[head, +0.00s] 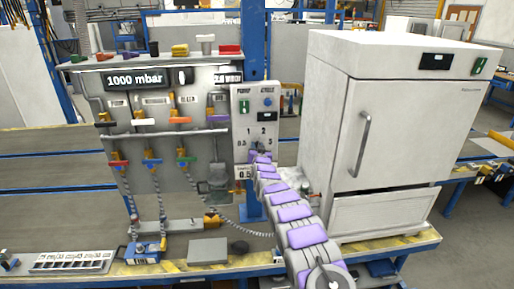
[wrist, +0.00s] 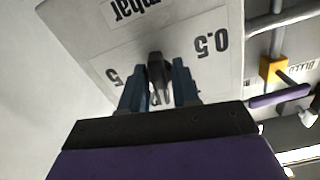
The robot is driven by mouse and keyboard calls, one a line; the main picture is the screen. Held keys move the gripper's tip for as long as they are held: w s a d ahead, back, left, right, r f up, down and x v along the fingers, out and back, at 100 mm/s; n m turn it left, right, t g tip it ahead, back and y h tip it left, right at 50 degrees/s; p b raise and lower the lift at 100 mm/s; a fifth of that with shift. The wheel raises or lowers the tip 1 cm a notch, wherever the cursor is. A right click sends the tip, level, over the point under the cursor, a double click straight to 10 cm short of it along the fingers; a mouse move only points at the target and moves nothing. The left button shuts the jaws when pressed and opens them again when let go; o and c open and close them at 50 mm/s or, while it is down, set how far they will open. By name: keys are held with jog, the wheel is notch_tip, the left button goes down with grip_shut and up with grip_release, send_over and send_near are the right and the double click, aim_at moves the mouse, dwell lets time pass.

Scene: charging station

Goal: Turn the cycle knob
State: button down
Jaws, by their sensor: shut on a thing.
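The grey control panel (head: 241,118) carries the labels PUMP and CYCLE, with a green switch (head: 244,106) and a blue button (head: 267,102) near its top. Lower down is a dial with printed numbers, including 0.5, 1 and 2. My gripper (head: 259,151) reaches this dial from the front and hides its middle. In the wrist view, the blue-grey fingers of my gripper (wrist: 159,85) are shut on a dark knob (wrist: 155,60), one on each side. The printed 0.5 and 5 show upside down beside it. The knob's pointing direction cannot be told.
A white oven-like cabinet (head: 405,110) stands close to the right of my arm. Left of the panel is a board with coloured valves and hoses (head: 165,130) and a display reading 1000 mbar (head: 135,79). A grey plate (head: 208,251) lies on the bench's front.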

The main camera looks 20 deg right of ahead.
jog(key=n+p, duration=0.2)
jog(key=n, duration=0.3)
jog(key=shift+a+n, duration=0.1)
jog(key=shift+n, duration=0.3)
jog(key=n+p, duration=0.1)
jog(key=n, duration=0.3)
jog(key=shift+f+p, duration=0.15)
jog(key=shift+p, duration=0.15)
jog(key=n+p, duration=0.2)
jog(key=n, duration=0.3)
jog(key=shift+n+p, duration=0.4)
jog(key=shift+f+n+p, duration=0.2)
jog(key=shift+n+p, duration=1.5)
jog(key=shift+n, duration=0.6)
jog(key=shift+f, duration=0.1)
jog(key=c, duration=1.1)
grip_release()
jog(key=shift+a, duration=0.1)
jog(key=shift+r, duration=0.25)
